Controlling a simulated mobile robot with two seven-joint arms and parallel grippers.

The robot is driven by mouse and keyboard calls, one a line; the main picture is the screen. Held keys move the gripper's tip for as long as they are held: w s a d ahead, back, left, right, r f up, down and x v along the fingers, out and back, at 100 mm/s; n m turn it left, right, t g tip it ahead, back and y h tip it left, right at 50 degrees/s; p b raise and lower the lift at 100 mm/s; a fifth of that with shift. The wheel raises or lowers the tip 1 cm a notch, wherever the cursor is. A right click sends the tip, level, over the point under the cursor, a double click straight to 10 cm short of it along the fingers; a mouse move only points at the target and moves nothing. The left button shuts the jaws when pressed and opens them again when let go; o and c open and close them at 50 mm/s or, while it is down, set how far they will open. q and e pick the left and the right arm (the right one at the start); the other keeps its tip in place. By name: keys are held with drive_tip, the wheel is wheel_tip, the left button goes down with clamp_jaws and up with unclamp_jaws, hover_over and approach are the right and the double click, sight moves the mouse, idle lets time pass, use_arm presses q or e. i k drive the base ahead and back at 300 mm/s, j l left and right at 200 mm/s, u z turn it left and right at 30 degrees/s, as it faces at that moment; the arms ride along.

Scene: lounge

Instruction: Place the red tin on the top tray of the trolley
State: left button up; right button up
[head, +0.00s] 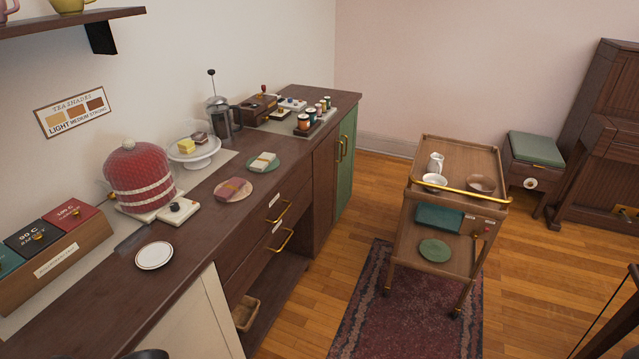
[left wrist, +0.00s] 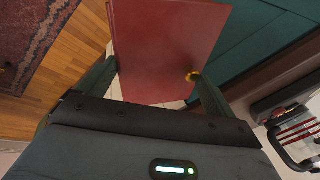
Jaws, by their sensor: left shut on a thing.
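In the left wrist view my left gripper (left wrist: 158,80) is shut on a red, flat-sided thing, which I take to be the red tin (left wrist: 160,40). A small gold knob shows at its right side, near one finger. The held tin does not show in the head view, nor does either gripper clearly. The wooden trolley stands on the floor right of centre. Its top tray (head: 463,152) has a gold rail at the near end and holds a white jug (head: 435,164), a white bowl (head: 434,182) and a brown bowl (head: 481,185).
A long dark counter (head: 205,218) runs along the left wall. It bears a wooden box (head: 57,262) with coloured lids, one red, a red knitted dome (head: 138,178) and a cake stand (head: 195,153). The trolley's far part of the top tray is clear. A rug (head: 395,310) lies near the trolley.

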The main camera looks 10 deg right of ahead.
sight(457, 157)
drive_tip(key=z, duration=0.95)
drive_tip(key=i+j+z, duration=0.15)
drive_tip(key=z, duration=0.35)
drive_tip(key=i+j+z, duration=0.25)
drive_tip(key=z, duration=0.2)
drive_tip(key=i+j+z, duration=0.45)
drive_tip(key=j, duration=0.25)
drive_tip(key=i+j, duration=0.1)
drive_tip(key=j, duration=0.2)
drive_tip(key=i+j, duration=0.15)
drive_tip(key=j, duration=0.2)
drive_tip(key=i+j+z, duration=0.1)
drive_tip(key=j, duration=0.2)
drive_tip(key=i+j, duration=0.1)
drive_tip(key=j, duration=0.2)
